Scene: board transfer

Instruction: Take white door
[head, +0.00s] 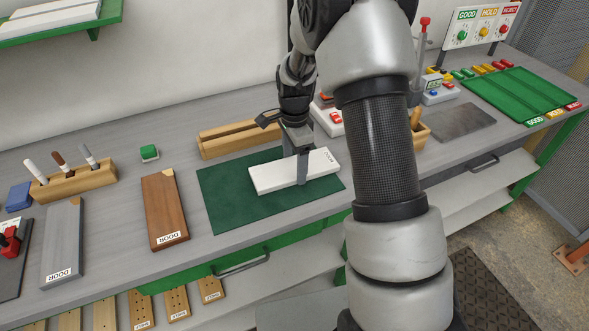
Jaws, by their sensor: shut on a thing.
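The white door (267,179) is a flat white board labelled DOOR at its right end. It lies at or just above the dark green mat (226,205); I cannot tell whether it touches. My gripper (302,170) points down over the board's middle and is shut on it, with one finger showing on the near long side. The far finger is hidden. A brown door (164,207) and a grey door (63,240), both labelled DOOR, lie on the bench to the left.
A wooden block (225,140) lies behind the mat. A green tray (515,100) and grey plate (462,122) lie at the right. My arm hides part of the bench.

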